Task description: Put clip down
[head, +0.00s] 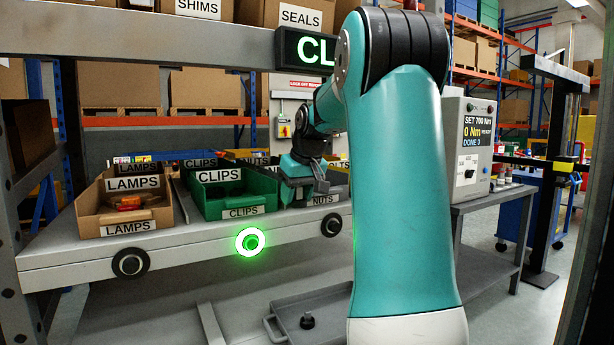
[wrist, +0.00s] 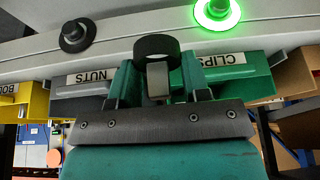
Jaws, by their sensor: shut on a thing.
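My gripper (head: 305,187) is at the front of the shelf, between the green clips bin (head: 238,208) and the dark nuts bin (head: 328,215). In the wrist view my gripper (wrist: 157,85) is shut on the clip (wrist: 155,46), a dark, curved, ring-like piece. The fingers cover part of it. The wrist view shows the clips bin (wrist: 245,80) on one side and the nuts bin (wrist: 85,88) on the other. The inside of the clips bin is dark.
A lamps bin (head: 128,205) stands left of the clips bin. A green-lit button (head: 250,241) is on the shelf edge below the clips bin. A dark tray (head: 325,300) with a black knob-like part (head: 307,320) lies low in front. A torque box (head: 467,150) stands right.

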